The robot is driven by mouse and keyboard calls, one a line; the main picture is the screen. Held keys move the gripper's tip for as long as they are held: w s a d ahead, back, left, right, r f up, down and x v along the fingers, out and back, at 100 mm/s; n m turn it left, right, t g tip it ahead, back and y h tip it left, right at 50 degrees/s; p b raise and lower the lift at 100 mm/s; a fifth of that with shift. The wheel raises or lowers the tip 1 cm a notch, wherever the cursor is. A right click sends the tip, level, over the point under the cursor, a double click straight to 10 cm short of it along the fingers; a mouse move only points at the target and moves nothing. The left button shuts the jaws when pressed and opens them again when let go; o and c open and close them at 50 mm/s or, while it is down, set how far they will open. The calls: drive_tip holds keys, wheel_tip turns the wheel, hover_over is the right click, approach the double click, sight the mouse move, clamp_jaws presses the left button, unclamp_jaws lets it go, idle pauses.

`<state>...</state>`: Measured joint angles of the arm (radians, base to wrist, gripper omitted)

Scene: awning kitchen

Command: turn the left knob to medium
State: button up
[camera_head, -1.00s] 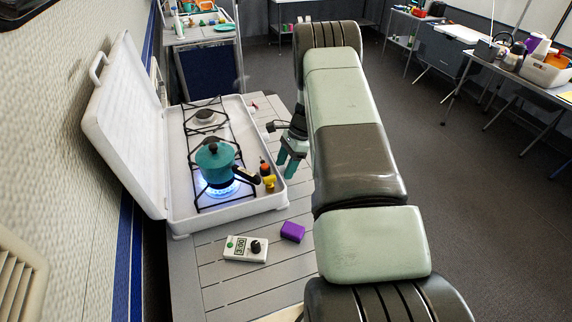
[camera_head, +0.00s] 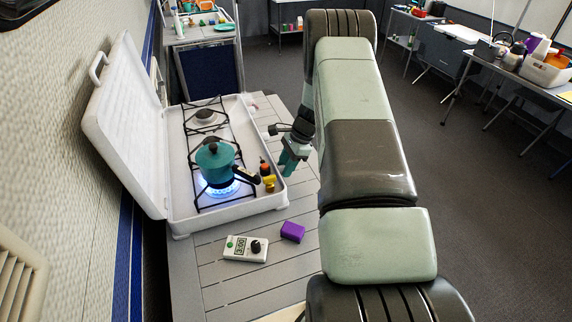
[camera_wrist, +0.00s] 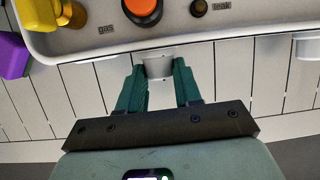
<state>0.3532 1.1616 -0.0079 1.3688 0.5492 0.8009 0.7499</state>
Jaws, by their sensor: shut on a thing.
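A white camping stove (camera_head: 190,224) stands open on the slatted table, its lid up against the wall. A teal moka pot (camera_head: 215,162) sits on the near burner, with a blue flame (camera_head: 219,190) under it. In the wrist view, a pale left knob (camera_wrist: 158,67) sticks out from the stove's front side. My gripper (camera_head: 285,163) is at that side in the head view. Its teal fingers are on both sides of the left knob and shut on it. The knob's markings are not visible. A second pale knob (camera_wrist: 307,46) shows at the right edge.
A yellow object (camera_head: 269,183) is on the near front corner. A timer (camera_head: 245,248) and a purple block (camera_head: 292,231) lie on the table.

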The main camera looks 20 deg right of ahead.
drive_tip(key=t, duration=0.2)
drive_tip(key=s+t, duration=0.1)
drive_tip(key=t, duration=0.1)
drive_tip(key=shift+d+f+n, duration=0.1)
drive_tip(key=shift+n, duration=0.3)
drive_tip(key=shift+n+t, duration=0.3)
drive_tip(key=shift+t, duration=0.7)
drive_tip(key=o, duration=1)
drive_tip(key=shift+o, duration=0.2)
drive_tip(key=shift+f, duration=0.1)
drive_tip(key=shift+s, duration=0.1)
drive_tip(key=v, duration=1)
drive_tip(key=shift+s+d+r, duration=0.15)
drive_tip(key=shift+s+r, duration=0.05)
drive_tip(key=shift+s, duration=0.05)
